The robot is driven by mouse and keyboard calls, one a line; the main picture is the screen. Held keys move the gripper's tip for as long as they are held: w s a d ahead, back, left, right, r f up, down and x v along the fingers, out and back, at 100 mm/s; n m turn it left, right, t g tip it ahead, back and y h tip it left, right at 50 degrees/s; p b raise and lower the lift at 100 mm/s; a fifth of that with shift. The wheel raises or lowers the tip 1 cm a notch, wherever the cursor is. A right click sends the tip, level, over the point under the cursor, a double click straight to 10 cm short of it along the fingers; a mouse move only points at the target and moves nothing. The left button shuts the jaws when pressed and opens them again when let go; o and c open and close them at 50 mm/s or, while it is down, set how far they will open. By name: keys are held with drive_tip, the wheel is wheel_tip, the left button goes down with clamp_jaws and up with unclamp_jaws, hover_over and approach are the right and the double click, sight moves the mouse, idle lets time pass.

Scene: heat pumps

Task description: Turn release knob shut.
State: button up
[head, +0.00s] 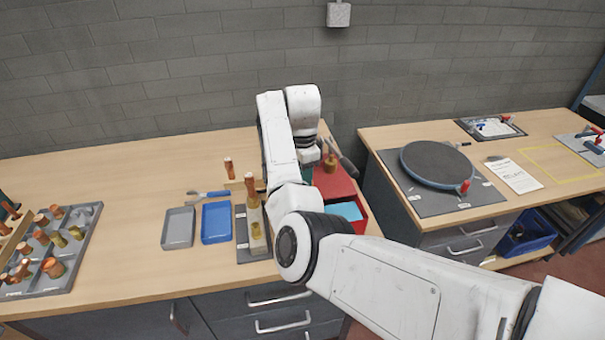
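My white arm crosses the middle of the head view and bends down over the left bench. My gripper (308,160) is at its far end, above the back of a red box (337,184); its fingers are small and partly hidden, so I cannot tell whether they are open or shut. A small copper-brown knob-like piece (330,161) stands just right of it; I cannot tell whether they touch. A brass and copper fixture (253,212) stands upright on a dark plate left of my arm. A red knob (465,186) sits at the front edge of a round dark plate (437,165) on the right bench. No label identifies the release knob.
A grey tray (178,228) and a blue tray (216,223) lie left of the fixture, near a blue-handled tool (208,194). A rack of copper fittings (52,250) is at far left. A gap separates the two benches. The left bench's back is mostly clear.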

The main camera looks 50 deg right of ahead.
drive_tip(key=shift+r+m, duration=0.1)
drive_tip(key=shift+m, duration=0.2)
drive_tip(key=o, duration=1)
drive_tip(key=shift+o, duration=0.2)
